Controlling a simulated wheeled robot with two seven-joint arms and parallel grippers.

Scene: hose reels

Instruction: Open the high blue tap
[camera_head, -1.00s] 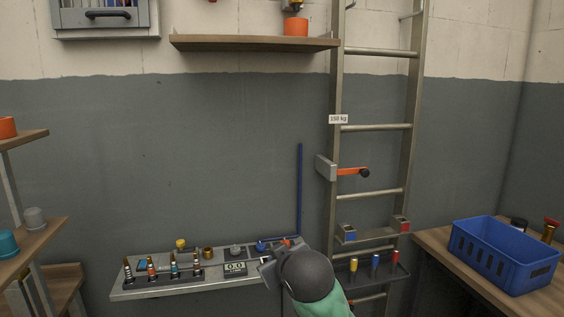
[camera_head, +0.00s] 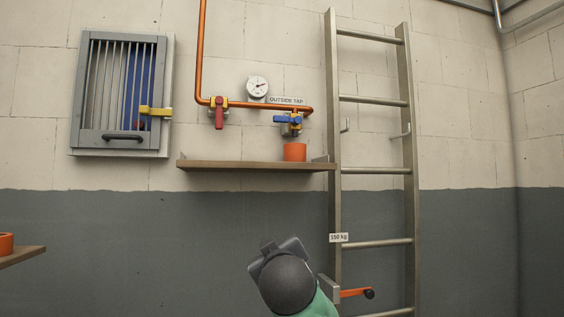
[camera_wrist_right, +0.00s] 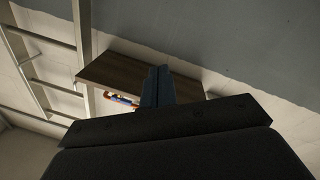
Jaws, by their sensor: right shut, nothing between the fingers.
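The high blue tap (camera_head: 289,120) is a blue lever on a brass valve at the right end of a copper pipe, under the "OUTSIDE TAP" label (camera_head: 286,100). The lever lies roughly level. My right gripper (camera_head: 268,245) is below the shelf in front of the grey wall, apart from the tap. In the right wrist view its fingers (camera_wrist_right: 158,86) are shut with nothing between them. Small blue and orange parts (camera_wrist_right: 121,99) show past the shelf there, partly hidden. My left gripper is out of view.
A red-handled valve (camera_head: 219,112) and gauge (camera_head: 257,86) are near the tap. A barred cabinet (camera_head: 122,95) hangs left.

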